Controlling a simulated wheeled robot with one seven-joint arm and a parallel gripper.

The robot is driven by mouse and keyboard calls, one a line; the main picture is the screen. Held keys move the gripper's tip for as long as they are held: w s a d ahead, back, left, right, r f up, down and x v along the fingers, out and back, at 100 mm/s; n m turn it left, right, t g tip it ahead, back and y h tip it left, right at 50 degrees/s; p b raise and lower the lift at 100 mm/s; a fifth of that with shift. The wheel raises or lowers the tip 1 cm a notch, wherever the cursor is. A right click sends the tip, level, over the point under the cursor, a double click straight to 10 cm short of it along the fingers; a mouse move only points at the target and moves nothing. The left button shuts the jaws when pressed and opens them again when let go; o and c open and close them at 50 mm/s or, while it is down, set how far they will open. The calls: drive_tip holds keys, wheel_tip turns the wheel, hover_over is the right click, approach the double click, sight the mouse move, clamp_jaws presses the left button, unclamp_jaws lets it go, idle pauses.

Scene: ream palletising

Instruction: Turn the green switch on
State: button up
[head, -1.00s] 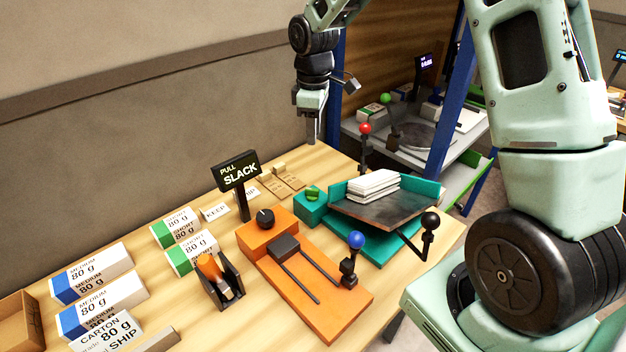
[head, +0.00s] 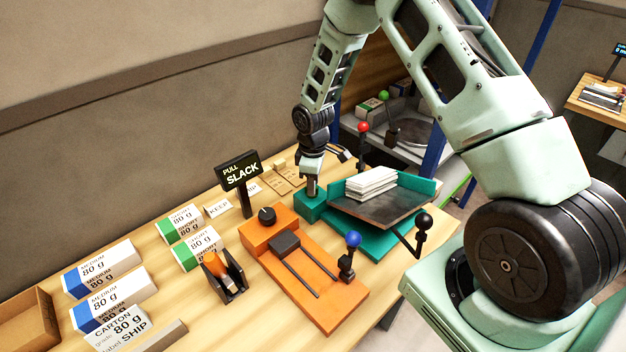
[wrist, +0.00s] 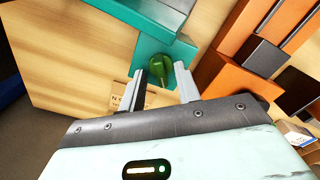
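The green switch (wrist: 182,74) is a rounded green knob on a teal box. In the wrist view it shows at the right fingertip of my gripper (wrist: 161,72), partly overlapped by that finger. The two fingers stand apart with a gap between them, and nothing is seen held. In the head view my gripper (head: 312,188) points down over the teal box (head: 308,208) and hides the switch. I cannot tell whether a finger touches the knob.
A teal tray station with a stack of white paper (head: 371,184) stands right beside the box. An orange unit (head: 328,310) with a black dial and a blue-knobbed lever is in front.

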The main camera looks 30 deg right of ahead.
drive_tip(key=shift+f, duration=0.3)
clamp_jaws()
